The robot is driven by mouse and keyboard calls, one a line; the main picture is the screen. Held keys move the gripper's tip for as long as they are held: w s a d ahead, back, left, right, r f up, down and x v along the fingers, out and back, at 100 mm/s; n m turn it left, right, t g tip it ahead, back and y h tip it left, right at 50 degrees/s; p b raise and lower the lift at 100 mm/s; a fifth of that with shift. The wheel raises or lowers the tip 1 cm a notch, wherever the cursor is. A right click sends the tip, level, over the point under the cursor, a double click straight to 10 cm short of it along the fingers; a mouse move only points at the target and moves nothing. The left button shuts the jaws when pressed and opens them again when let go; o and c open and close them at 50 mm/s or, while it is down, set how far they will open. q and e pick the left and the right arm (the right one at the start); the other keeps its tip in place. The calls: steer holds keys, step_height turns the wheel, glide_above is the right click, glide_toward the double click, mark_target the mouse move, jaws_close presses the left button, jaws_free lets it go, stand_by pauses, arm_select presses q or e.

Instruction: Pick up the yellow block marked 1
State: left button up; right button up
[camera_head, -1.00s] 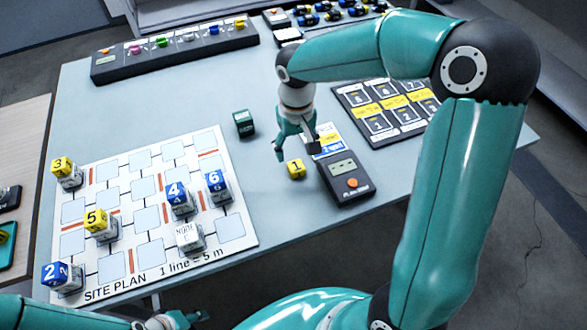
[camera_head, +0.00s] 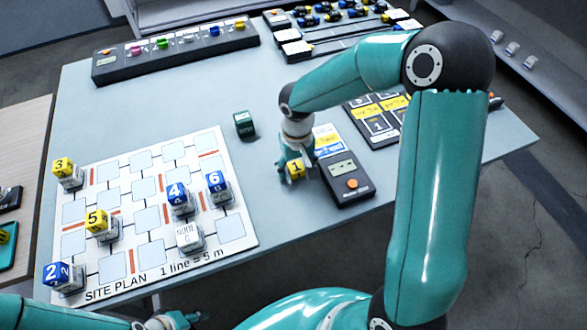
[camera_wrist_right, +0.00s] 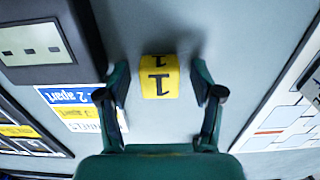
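The yellow block marked 1 (camera_head: 296,170) sits on the light table, left of the black handheld device. In the right wrist view the yellow block (camera_wrist_right: 159,77) stands between the two fingers, with a gap visible on each side. My right gripper (camera_head: 297,172) is down around the block; in the right wrist view the gripper (camera_wrist_right: 160,85) is open and its fingers do not touch it.
The black device (camera_head: 345,178) stands close on the right of the block. A blue and yellow card (camera_head: 328,140) lies behind it. A dark green cube (camera_head: 244,124) stands at the back left. The site plan board (camera_head: 120,265) with several numbered blocks lies to the left.

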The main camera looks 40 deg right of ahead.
steer(key=c, duration=0.9)
steer(key=shift+r, duration=0.1)
